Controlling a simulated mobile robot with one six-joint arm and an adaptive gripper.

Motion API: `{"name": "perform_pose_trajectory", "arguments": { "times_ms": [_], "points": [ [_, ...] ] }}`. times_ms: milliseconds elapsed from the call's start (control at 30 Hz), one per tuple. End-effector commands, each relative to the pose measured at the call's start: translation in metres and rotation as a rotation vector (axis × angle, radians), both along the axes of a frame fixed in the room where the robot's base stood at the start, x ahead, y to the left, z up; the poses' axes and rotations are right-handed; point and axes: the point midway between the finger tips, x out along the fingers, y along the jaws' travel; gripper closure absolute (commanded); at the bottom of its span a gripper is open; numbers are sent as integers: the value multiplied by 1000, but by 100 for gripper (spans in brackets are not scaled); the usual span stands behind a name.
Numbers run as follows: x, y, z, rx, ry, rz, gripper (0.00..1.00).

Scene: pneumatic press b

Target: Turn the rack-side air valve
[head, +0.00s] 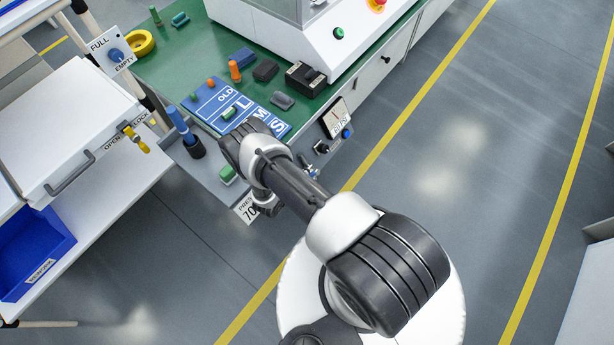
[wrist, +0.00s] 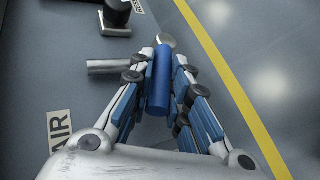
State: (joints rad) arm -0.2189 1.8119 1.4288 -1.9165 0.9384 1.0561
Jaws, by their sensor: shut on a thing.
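The air valve has a blue lever handle (wrist: 160,85), seen in the wrist view between the fingers of my gripper (wrist: 160,62). The fingers are shut on the handle from both sides. The handle runs lengthwise up the wrist picture, across the line of a short silver pipe stub (wrist: 108,66) on its left. A round metal end (wrist: 166,41) shows beyond the handle. A label reading AIR (wrist: 60,130) is on the grey panel to the left. In the head view my arm hides most of the gripper and the valve, near the front of the press bench.
A black knob (head: 322,147) and a pressure gauge (head: 336,117) sit on the bench front, close to my arm. The green bench top (head: 190,62) holds a blue board (head: 212,101) and small parts. A white rack (head: 92,195) stands at left.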

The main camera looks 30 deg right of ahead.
Motion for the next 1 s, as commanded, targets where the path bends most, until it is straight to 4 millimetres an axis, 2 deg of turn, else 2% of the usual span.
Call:
{"name": "perform_pose_trajectory", "arguments": {
  "times_ms": [33, 433, 1000],
  "points": [
    [3, -1, 6, 28, 9, -22, 100],
    [11, -6, 12, 205, 88, -141, 100],
    [12, -7, 13, 245, 109, -168, 100]
  ]
}}
